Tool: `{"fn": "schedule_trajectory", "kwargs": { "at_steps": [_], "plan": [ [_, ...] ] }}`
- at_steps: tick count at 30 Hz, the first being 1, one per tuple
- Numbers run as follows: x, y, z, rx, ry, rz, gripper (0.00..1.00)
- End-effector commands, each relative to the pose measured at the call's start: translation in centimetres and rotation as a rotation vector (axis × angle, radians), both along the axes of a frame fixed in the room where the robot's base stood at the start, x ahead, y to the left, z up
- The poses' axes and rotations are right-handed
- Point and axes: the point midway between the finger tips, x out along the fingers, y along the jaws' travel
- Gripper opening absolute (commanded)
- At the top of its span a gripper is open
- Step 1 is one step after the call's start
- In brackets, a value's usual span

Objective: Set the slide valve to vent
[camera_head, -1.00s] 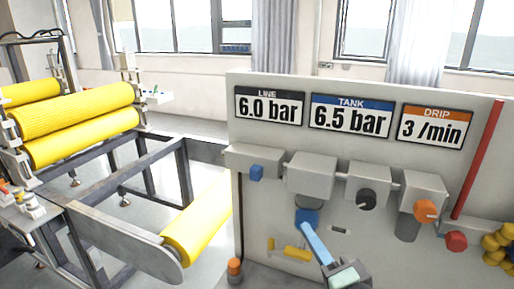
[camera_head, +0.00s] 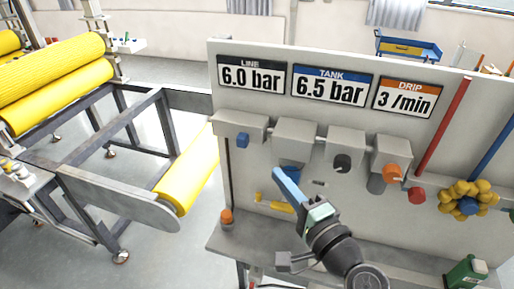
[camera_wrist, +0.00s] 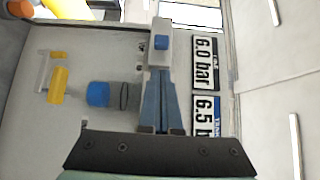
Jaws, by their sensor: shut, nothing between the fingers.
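A grey block with a square blue knob (camera_head: 243,140) is at the left end of the row on the panel; it looks like the slide valve. No vent mark is readable. The knob also shows in the wrist view (camera_wrist: 161,42), ahead of the fingertips. My gripper (camera_head: 276,171) has its blue fingers shut and empty, right of and below the knob in the head view. In the wrist view my gripper (camera_wrist: 160,72) points at the knob's block, overlapping its near end; contact cannot be told.
Gauge plates (camera_head: 251,77) line the panel top. A black dial (camera_head: 342,163), an orange knob (camera_head: 392,173) and a red knob (camera_head: 417,195) are to the right. A yellow handle (camera_head: 283,207) is below the fingers. A shelf (camera_head: 228,240) runs along the panel's foot. A yellow roller (camera_head: 187,172) stands at left.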

Motion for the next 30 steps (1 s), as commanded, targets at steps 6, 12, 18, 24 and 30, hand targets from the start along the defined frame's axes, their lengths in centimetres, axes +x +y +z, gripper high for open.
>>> {"fn": "schedule_trajectory", "kwargs": {
  "at_steps": [6, 12, 18, 24, 30],
  "plan": [
    [2.1, 1.2, 0.3, 0.0, 0.001, 0.005, 0.0],
    [5.3, 2.8, 0.4, 0.0, 0.0, 0.004, 0.0],
    [7.7, 4.0, 0.2, -0.001, 0.0, 0.003, 0.0],
    [8.8, 4.5, 0.1, -0.001, 0.0, 0.001, 0.0],
    [8.9, 4.6, 0.0, -0.001, 0.0, 0.001, 0.0]
  ]
}}
